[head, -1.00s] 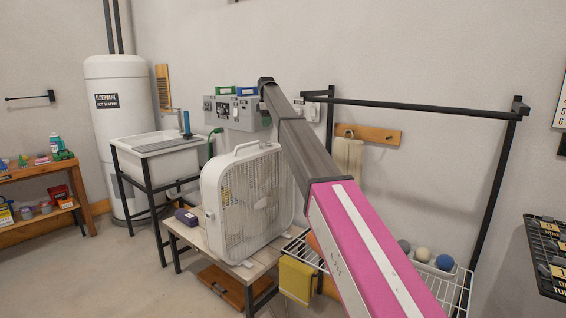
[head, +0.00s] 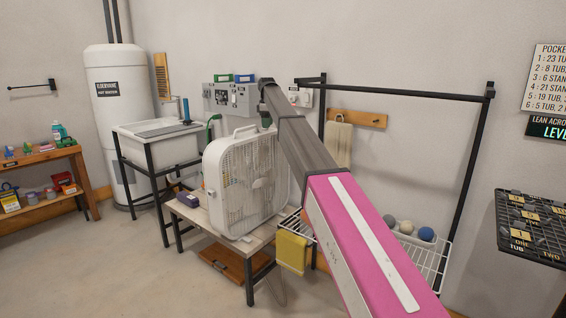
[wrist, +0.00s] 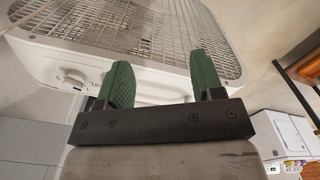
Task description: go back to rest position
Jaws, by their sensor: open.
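My gripper shows in the wrist view (wrist: 162,85) with its two green fingers apart and nothing between them. The white box fan (wrist: 150,35) fills the view beyond the fingers, its grille and knob showing. In the head view my pink and grey arm reaches forward and up, and its far end is beside and above the fan (head: 245,180). The fan stands upright on a low wooden table (head: 205,222).
A sink (head: 160,145) and a water heater (head: 115,120) stand behind at left. A grey control box (head: 228,97) hangs on the wall. A wire rack (head: 432,262) holding several balls is at right, below a black rail frame (head: 400,95). Open floor lies at front left.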

